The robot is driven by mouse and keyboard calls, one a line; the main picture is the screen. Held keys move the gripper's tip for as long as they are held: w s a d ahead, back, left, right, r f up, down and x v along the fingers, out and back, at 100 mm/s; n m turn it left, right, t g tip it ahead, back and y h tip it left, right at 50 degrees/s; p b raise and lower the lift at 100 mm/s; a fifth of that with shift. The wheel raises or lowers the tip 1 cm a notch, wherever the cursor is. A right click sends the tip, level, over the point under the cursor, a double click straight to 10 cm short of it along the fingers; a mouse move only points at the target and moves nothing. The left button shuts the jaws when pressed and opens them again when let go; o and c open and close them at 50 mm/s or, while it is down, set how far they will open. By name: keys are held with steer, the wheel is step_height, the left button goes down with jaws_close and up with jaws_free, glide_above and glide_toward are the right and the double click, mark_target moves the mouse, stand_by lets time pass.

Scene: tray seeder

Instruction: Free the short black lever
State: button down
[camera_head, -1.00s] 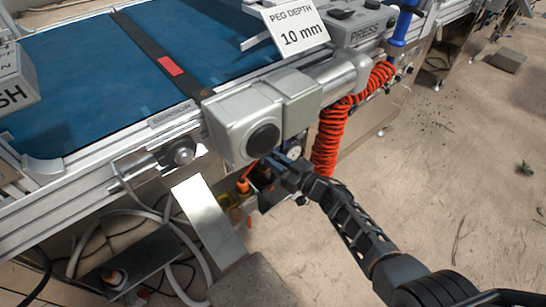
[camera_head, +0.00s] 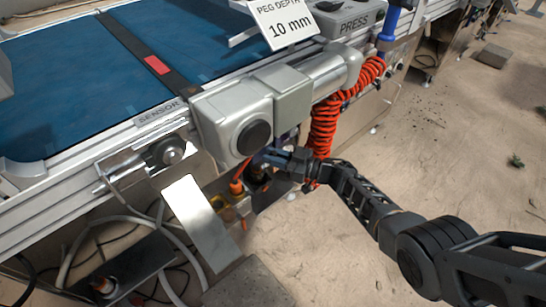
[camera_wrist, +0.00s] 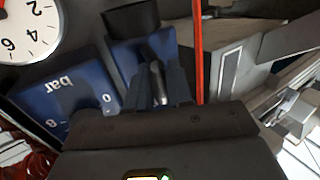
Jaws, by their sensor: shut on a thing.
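My gripper (camera_head: 275,157) reaches in under the grey motor housing (camera_head: 236,120). A black cylindrical knob (camera_wrist: 131,17) stands beyond the fingertips on the blue unit.
A round dial (camera_wrist: 28,28) sits close at the upper left of the wrist view, and a thin red rod (camera_wrist: 197,50) runs right of the fingers. A coiled orange hose (camera_head: 322,128) hangs beside my gripper.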

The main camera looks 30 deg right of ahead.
steer(key=shift+d, duration=0.15)
steer(key=c, duration=1.1)
jaws_free()
steer(key=shift+c, duration=0.2)
steer(key=p+v, duration=0.2)
steer(key=v, duration=0.6)
steer(key=shift+c, duration=0.5)
